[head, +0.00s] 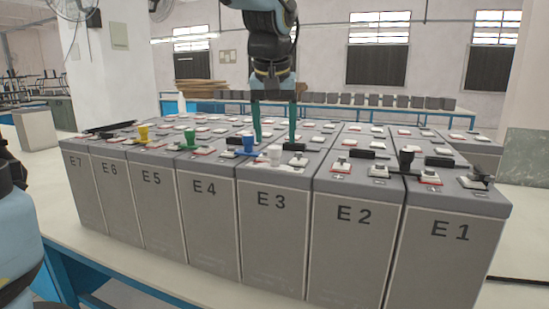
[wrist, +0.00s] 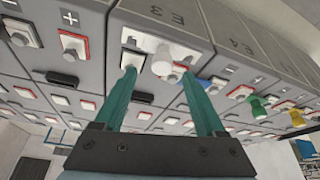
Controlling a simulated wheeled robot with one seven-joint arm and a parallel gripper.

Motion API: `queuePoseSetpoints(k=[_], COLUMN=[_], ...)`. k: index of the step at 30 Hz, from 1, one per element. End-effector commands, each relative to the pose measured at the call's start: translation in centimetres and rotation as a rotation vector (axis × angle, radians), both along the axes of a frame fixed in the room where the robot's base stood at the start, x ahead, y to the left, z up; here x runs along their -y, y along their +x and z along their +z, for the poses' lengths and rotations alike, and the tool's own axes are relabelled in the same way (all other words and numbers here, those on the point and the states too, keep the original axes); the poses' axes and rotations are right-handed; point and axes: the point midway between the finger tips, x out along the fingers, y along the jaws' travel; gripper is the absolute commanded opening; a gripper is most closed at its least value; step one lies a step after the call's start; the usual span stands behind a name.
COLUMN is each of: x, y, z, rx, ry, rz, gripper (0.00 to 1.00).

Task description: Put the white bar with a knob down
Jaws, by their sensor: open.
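The white bar with a knob (head: 275,157) lies on top of battery E3 (head: 273,205), near its front edge. In the wrist view its white knob (wrist: 163,62) stands out from the pale bar across E3's terminals. My gripper (head: 275,138) is open, fingers pointing down over the E3 row. In the wrist view the two teal fingers of my gripper (wrist: 159,72) are spread on either side of the knob, with visible gaps. Nothing is held between them. Whether the bar sits fully flat is hard to tell.
Bars with blue (head: 249,145), green (head: 190,139) and yellow (head: 143,133) knobs lie to the left on neighbouring batteries. A black knob (head: 406,158) stands near E2 and E1 on the right. Batteries fill the table closely. A bench (head: 350,108) with more units stands behind.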

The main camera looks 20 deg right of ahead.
Motion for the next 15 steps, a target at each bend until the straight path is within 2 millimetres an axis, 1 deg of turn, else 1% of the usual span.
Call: queuePoseSetpoints(k=[2,9,12,15], x=[0.0,0.4,0.6,0.6], y=[0.2,1.4,1.7,1.7], z=[-0.6,-3.8,-4.5,-4.7], rx=[-0.004,-0.002,-0.001,0.000], ry=[0.004,0.004,0.002,0.000], rz=[0.001,0.000,-0.001,-0.001], gripper=[0.72,0.72,0.72,0.72])
